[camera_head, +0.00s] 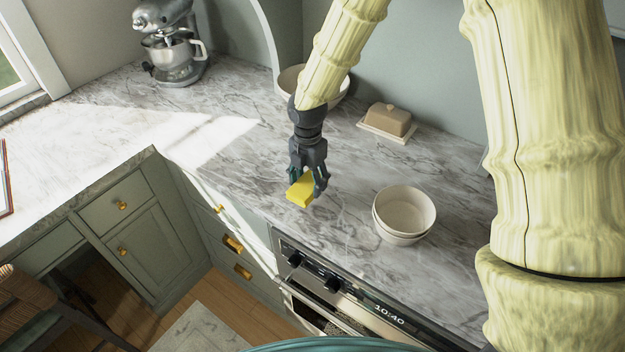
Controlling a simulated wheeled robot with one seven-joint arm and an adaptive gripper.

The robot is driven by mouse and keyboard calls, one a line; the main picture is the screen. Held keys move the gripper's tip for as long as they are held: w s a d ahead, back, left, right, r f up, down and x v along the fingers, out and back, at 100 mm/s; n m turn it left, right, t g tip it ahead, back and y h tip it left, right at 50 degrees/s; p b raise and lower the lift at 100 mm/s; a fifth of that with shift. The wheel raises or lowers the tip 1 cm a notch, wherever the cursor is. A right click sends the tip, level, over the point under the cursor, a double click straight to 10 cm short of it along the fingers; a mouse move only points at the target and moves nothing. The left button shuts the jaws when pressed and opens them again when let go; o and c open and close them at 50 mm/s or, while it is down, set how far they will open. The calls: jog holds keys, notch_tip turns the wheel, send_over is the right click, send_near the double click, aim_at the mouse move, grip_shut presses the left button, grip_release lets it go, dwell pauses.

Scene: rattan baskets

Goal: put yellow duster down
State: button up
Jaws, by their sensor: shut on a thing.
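The yellow duster (300,193) is a small bright yellow block in the middle of the view. My gripper (307,180) points down and is shut on it, with dark fingers on either side. The duster is over the grey marble counter (240,163), near its front edge and above the oven. I cannot tell whether its underside touches the counter.
Stacked white bowls (404,213) stand to the right of the duster. A butter dish (387,121) sits farther back, and a large bowl (291,80) is partly hidden behind my arm. A stand mixer (169,45) is at the back left. The counter left of the gripper is clear.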

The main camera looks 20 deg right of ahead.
aim_at(312, 185)
jog(key=shift+w+d+f, duration=0.1)
jog(key=shift+w+d, duration=0.5)
jog(key=shift+d, duration=0.2)
jog(key=shift+f+p, duration=1.05)
jog(key=shift+f, duration=0.7)
jog(key=shift+f, duration=0.1)
jog(key=o, duration=1)
jog(key=shift+c, duration=0.2)
jog(key=shift+r+b, duration=2.05)
jog(key=shift+r, duration=4.1)
